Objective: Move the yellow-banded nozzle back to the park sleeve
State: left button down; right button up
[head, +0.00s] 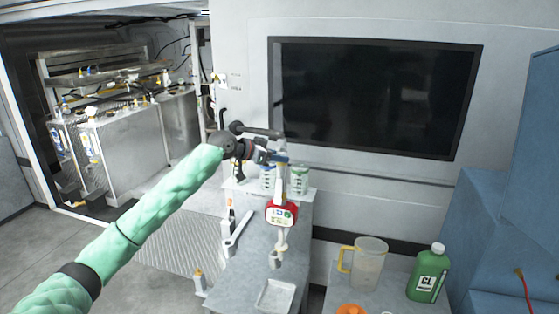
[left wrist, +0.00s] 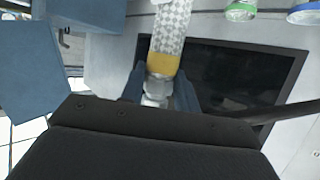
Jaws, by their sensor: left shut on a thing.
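The yellow-banded nozzle (left wrist: 165,64) shows in the left wrist view as a pale patterned cylinder with a yellow band and a metallic part below it. My left gripper (left wrist: 158,92) is shut on it, one dark blue finger on each side of the metallic part. In the head view my left gripper (head: 280,158) is over the far end of the narrow bench, above a red-framed meter (head: 281,212) on a white upright stem. Its fingers largely hide the nozzle there. I cannot tell the park sleeve for certain among the white fittings. My right gripper is not in view.
White containers with green labels (head: 300,181) stand just behind the gripper. A shallow tray (head: 276,296) lies at the bench front. A clear jug (head: 368,262) and green bottle (head: 428,273) stand to the right. A dark screen (head: 370,97) hangs on the wall behind.

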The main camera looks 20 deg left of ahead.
pick_arm(q)
jog(key=w+a+f+b, duration=0.1)
jog(key=w+a+b, duration=0.1)
jog(key=w+a, duration=0.2)
jog(key=shift+w, duration=0.65)
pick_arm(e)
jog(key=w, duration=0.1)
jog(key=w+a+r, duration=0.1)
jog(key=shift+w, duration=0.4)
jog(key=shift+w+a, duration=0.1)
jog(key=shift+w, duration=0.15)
pick_arm(q)
jog(key=shift+f, duration=0.15)
